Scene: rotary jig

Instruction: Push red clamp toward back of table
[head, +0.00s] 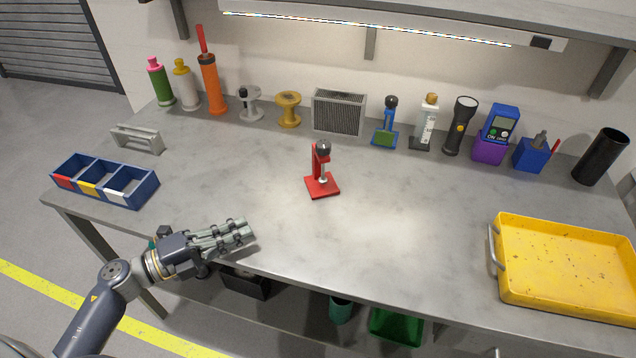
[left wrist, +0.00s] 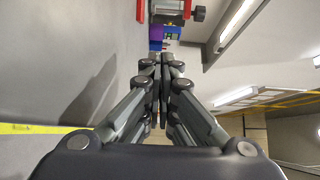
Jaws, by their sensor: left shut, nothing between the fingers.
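The red clamp (head: 321,172) stands upright near the middle of the grey table (head: 400,220), with a red base, a red upright and a dark knob on top. In the left wrist view part of the red clamp (left wrist: 172,12) shows at the top edge, cut off by the frame. My left gripper (head: 248,231) is shut and empty at the table's front left. It is apart from the clamp, in front and to the left of it. The gripper's closed fingers (left wrist: 162,68) also show in the left wrist view. My right gripper is not in view.
A row of items lines the table's back, including a grey vented box (head: 338,112), a yellow spool (head: 288,108) and a blue clamp (head: 386,122). A blue bin (head: 140,190) is at left, a yellow tray (head: 565,265) at right. Bare table surrounds the red clamp.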

